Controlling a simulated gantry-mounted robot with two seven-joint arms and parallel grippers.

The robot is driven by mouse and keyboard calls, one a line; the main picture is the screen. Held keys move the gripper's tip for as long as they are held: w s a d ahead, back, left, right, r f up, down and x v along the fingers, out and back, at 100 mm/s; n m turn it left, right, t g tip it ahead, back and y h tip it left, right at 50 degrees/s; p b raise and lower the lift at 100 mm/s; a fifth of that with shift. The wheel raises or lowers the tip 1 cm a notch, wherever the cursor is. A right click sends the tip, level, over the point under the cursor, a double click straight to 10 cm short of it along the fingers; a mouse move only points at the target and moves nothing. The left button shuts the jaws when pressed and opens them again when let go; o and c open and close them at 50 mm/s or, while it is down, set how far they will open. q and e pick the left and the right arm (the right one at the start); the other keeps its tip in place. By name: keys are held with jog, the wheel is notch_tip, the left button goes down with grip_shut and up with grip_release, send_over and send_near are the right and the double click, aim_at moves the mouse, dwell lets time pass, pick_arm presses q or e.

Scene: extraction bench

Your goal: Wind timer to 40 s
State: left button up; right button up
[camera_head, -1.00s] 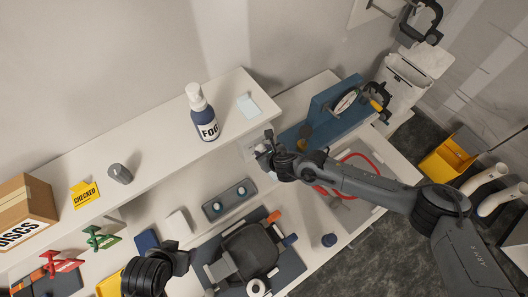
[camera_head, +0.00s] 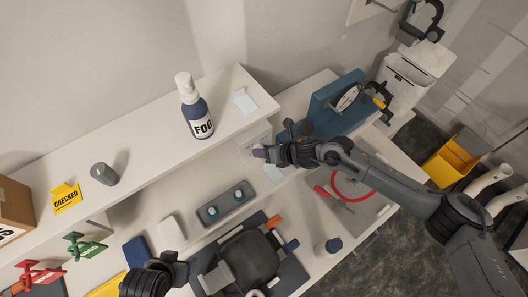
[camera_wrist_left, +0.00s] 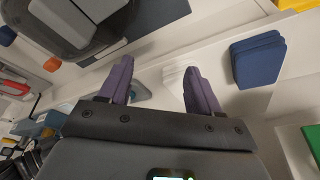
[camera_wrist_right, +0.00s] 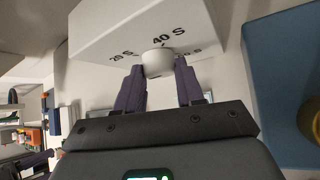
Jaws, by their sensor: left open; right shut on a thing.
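The timer is a white box (camera_wrist_right: 120,28) in the right wrist view, with "40 S" at the middle of its printed marks and other numbers to either side, partly hidden or hard to read. Its round white knob (camera_wrist_right: 158,63) sits between my right fingertips, and a small dark mark shows near the knob's top, close to "40 S". My right gripper (camera_wrist_right: 160,82) is shut on this knob; in the head view the gripper (camera_head: 261,153) is at the wall under the shelf. My left gripper (camera_wrist_left: 158,78) is open and empty above the bench.
A fog bottle (camera_head: 197,113) stands on the shelf above. A blue gauge stand (camera_head: 326,108) and a red hose (camera_head: 352,181) lie to the right. A grey twin-knob unit (camera_head: 226,204) and a dark machine (camera_head: 248,258) are on the bench below.

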dwell(0.3)
jog(key=o, duration=1)
jog(key=shift+o, duration=0.2)
jog(key=b+v, duration=0.1)
jog(key=v, duration=0.9)
jog(key=shift+d+r, duration=0.25)
jog(key=shift+d, duration=0.05)
jog(key=shift+s, duration=0.1)
